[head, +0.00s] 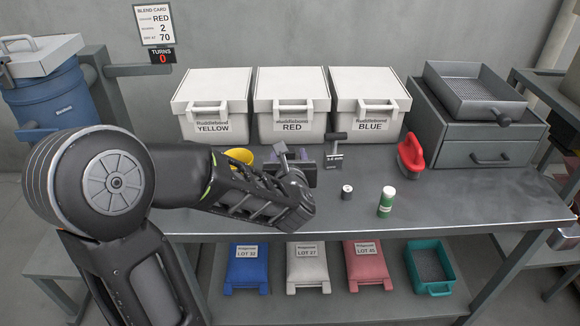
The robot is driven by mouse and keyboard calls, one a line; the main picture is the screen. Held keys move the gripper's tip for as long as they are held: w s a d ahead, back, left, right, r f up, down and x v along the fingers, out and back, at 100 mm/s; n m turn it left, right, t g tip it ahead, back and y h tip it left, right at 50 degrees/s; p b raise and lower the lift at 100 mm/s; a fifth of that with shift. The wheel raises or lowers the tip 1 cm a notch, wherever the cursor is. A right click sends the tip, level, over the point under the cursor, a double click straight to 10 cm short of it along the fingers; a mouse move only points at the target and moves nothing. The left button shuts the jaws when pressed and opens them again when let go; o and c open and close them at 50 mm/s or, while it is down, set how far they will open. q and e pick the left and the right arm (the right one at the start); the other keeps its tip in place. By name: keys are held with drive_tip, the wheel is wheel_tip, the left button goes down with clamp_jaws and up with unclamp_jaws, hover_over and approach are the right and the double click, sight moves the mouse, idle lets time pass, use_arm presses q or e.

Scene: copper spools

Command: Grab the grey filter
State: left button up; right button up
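A grey tray with a mesh floor and a front handle (475,97), which looks like the grey filter, rests on a grey drawer box at the back right of the table. My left arm reaches in from the left over the table. Its gripper (290,165) is around the table's middle, well left of the grey filter and apart from it. The forearm hides part of the gripper, so I cannot tell if its fingers are open or shut. My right gripper is out of view.
White boxes labelled YELLOW (211,108), RED (292,108) and BLUE (369,108) line the back. A red-handled tool (411,153), green-white bottle (387,202), small can (347,192) and yellow cup (238,157) stand on the table (480,205). Its right front is clear.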

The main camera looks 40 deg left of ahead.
sight(290, 149)
use_arm(q)
drive_tip(key=shift+x, duration=1)
drive_tip(key=shift+w, duration=0.1)
drive_tip(key=p+x, duration=0.1)
drive_tip(key=x, duration=0.4)
drive_tip(key=shift+w+d+f, duration=0.1)
drive_tip(key=shift+c, duration=0.3)
clamp_jaws()
